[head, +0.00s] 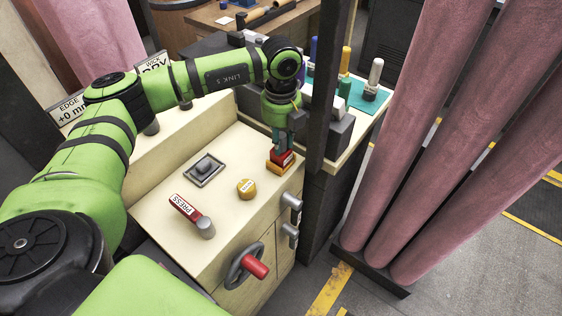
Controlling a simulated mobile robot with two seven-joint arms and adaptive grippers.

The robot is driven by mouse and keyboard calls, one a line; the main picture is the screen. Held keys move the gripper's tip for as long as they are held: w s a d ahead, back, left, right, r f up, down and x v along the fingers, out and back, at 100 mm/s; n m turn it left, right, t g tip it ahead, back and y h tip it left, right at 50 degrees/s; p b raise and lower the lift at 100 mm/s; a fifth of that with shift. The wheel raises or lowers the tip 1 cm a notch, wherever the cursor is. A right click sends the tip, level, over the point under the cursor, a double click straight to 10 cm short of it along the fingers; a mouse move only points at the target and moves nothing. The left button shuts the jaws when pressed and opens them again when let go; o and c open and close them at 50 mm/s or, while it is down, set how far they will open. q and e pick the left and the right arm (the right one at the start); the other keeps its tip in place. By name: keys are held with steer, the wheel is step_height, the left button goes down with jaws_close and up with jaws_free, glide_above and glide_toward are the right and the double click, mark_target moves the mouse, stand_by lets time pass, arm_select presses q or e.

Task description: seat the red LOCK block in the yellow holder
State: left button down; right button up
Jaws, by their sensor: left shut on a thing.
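The red LOCK block (286,160) is at the far right corner of the cream machine top, with a pale label on its side. My left gripper (283,145) comes down over it from above and is shut on it. The yellow holder (279,170) shows as a low edge right under the block. The block looks upright and at or just above the holder; I cannot tell whether it is fully down in it. The gripper's fingers hide the top of the block. My right gripper is not in view.
A dark post (322,90) stands close right of my gripper. Pink felt rolls (420,130) stand further right.

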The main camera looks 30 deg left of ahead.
arm_select(q)
steer(key=c, duration=0.9)
jaws_free()
steer(key=shift+f, duration=0.1)
steer(key=shift+r, duration=0.2)
step_height(320, 180, up, 12)
steer(key=shift+f, duration=0.15)
